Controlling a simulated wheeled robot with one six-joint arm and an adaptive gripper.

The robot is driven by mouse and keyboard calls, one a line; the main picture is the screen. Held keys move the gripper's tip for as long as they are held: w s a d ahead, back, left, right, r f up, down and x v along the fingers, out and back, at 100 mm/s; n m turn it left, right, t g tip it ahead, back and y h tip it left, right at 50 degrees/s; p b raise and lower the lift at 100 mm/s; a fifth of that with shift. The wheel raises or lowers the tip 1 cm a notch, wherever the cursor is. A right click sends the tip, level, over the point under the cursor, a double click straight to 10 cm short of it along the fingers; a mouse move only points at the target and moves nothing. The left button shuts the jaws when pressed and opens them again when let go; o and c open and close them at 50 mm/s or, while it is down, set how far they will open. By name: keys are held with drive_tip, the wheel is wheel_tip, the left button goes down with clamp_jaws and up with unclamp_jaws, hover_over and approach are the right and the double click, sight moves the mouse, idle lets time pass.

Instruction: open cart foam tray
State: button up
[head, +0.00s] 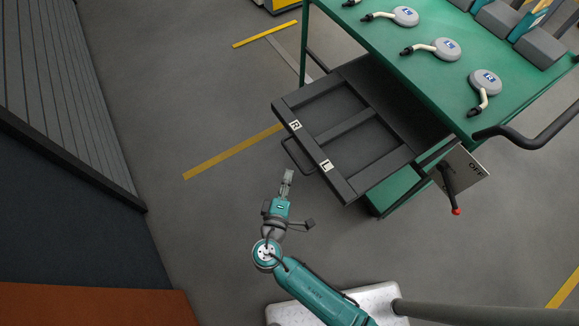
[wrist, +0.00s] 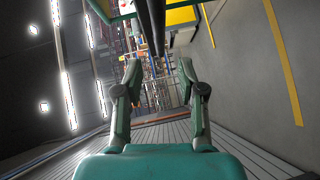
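The cart foam tray (head: 345,187) is a dark drawer with empty recesses, extended from under the green cart top (head: 425,85). Its front edge carries white R and L labels. A thin dark loop handle (head: 284,146) sticks out from that front. My gripper (head: 288,174) is just below and beside the handle in the head view; I cannot tell whether they touch. In the wrist view my gripper (wrist: 159,72) has its two fingers apart, and I see nothing held between them. The tray's far end is hidden beneath the cart top.
Several grey discs (head: 446,49) with hoses lie on the cart top. A lever with a red knob (head: 456,211) and an OFF plate (head: 470,171) are at the cart's near side, by a dark push bar (head: 530,138). A slatted surface (head: 65,90) stands left. The floor between is clear.

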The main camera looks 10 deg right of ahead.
drive_tip(key=shift+v, duration=1.35)
drive_tip(key=s+d+f+m+g+y, duration=0.1)
drive_tip(key=s+d+f+g+y, duration=0.15)
drive_tip(key=s+d, duration=0.45)
drive_tip(key=s+d+f+m+g+y, duration=0.1)
drive_tip(key=s+d+f+g+y, duration=0.25)
drive_tip(key=s, duration=0.55)
drive_tip(key=s+d+r+m+t, duration=0.2)
drive_tip(key=s+r+m, duration=0.3)
drive_tip(key=r, duration=0.6)
drive_tip(key=s+d+r+m+t, duration=0.2)
drive_tip(key=s+r+m, duration=0.3)
drive_tip(key=s+r, duration=0.3)
wheel_tip(320, 180, up, 3)
drive_tip(key=shift+r+t, duration=0.2)
drive_tip(key=shift+t, duration=0.7)
drive_tip(key=shift+s, duration=0.1)
